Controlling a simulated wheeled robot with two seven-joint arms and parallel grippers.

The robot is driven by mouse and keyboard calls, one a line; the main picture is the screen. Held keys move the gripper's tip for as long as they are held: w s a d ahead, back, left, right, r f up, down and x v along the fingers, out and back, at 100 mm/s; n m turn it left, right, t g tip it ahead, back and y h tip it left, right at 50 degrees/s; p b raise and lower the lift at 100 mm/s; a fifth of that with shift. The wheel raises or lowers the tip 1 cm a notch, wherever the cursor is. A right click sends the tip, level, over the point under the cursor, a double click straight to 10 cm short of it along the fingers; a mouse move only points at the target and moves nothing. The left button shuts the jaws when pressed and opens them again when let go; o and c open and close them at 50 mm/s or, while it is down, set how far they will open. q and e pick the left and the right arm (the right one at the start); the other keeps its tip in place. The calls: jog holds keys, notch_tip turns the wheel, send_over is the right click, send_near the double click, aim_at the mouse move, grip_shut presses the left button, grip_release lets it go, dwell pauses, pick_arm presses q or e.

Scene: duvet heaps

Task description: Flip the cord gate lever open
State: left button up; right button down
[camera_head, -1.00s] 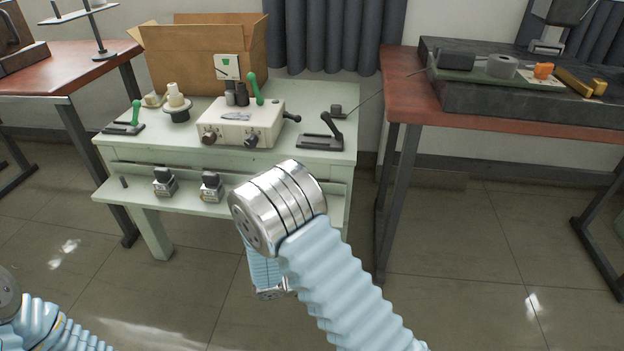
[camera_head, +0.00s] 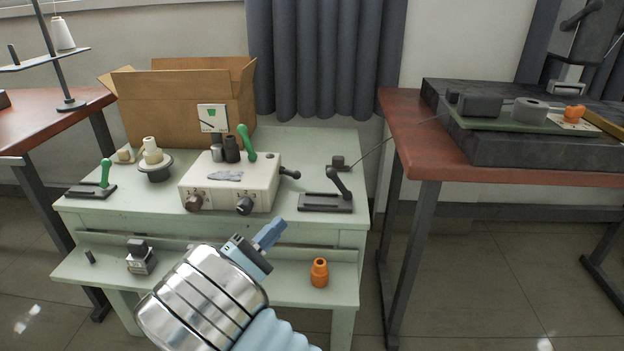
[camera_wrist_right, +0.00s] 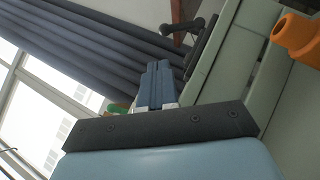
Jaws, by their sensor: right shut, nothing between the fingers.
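A black lever (camera_head: 340,185) tilts up and to the left from a flat black base at the right of the pale green table. A thin cord runs from a small dark block behind it toward the right table. A green lever (camera_head: 105,173) stands upright on another black base at the table's left. No label shows which is the cord gate lever. My right gripper (camera_head: 270,236) is shut and empty, in front of the table's front edge, apart from the black lever and lower left of it. Its blue fingers (camera_wrist_right: 155,86) also show together in the right wrist view. My left gripper is out of view.
A cream control box (camera_head: 230,185) with a green-handled lever and knobs sits mid-table before a cardboard box (camera_head: 185,100). An orange fitting (camera_head: 319,273) and a small black-topped device (camera_head: 141,257) are on the lower shelf. A red-topped table (camera_head: 400,125) stands right.

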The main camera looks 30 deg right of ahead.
jog(key=p, duration=0.1)
send_near(338, 182)
jog(key=w+d+r, duration=0.3)
jog(key=r, duration=0.1)
jog(key=shift+w+d+r, duration=0.25)
jog(key=shift+w+d, duration=0.15)
jog(key=shift+r, duration=0.1)
